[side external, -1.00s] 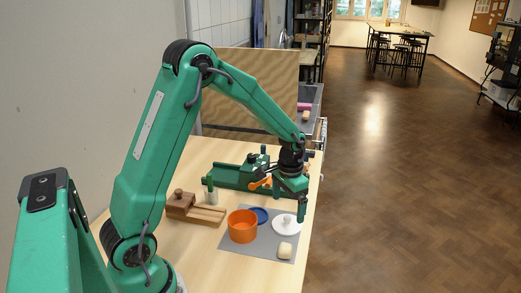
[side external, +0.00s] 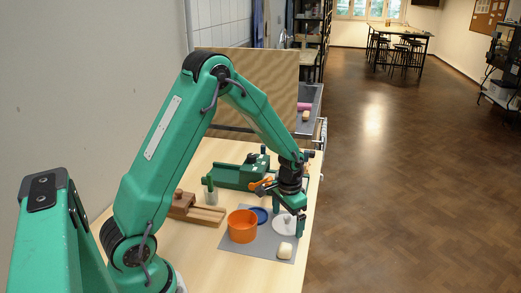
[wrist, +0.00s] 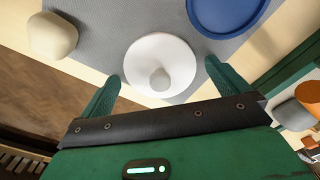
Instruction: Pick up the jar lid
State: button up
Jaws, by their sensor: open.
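The jar lid is a white disc (side external: 282,229) with a round knob, lying flat on the grey mat (side external: 262,246) near the table's right edge. In the wrist view the lid (wrist: 145,58) lies at the upper centre, its knob facing up toward the camera. My gripper (side external: 288,222) is open and empty, low over the lid. In the wrist view its two fingertips (wrist: 162,72) are on either side of the lid, with the knob between them. I cannot tell whether the fingers touch the lid.
An orange pot (side external: 242,226) stands left of the lid. A blue ring-like dish (side external: 260,215) and a cream rounded block (side external: 285,250) are also on the mat. A wooden block tool (side external: 182,205) and a green device (side external: 235,177) stand farther back.

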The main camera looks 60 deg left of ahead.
aim_at(288, 216)
dwell(0.3)
jog(key=c, duration=0.9)
jog(key=shift+r, duration=0.1)
jog(key=shift+r, duration=0.45)
notch_tip(288, 216, up, 3)
jog(key=shift+r, duration=0.1)
jog(key=s+d+r, duration=0.1)
jog(key=d+r, duration=0.1)
jog(key=d, duration=0.1)
jog(key=s+d+r, duration=0.1)
jog(key=d+r, duration=0.1)
jog(key=d, duration=0.2)
jog(key=s+d+r, duration=0.2)
jog(key=d, duration=0.2)
jog(key=shift+s+r, duration=0.1)
jog(key=shift+r, duration=0.25)
jog(key=shift+a, duration=0.1)
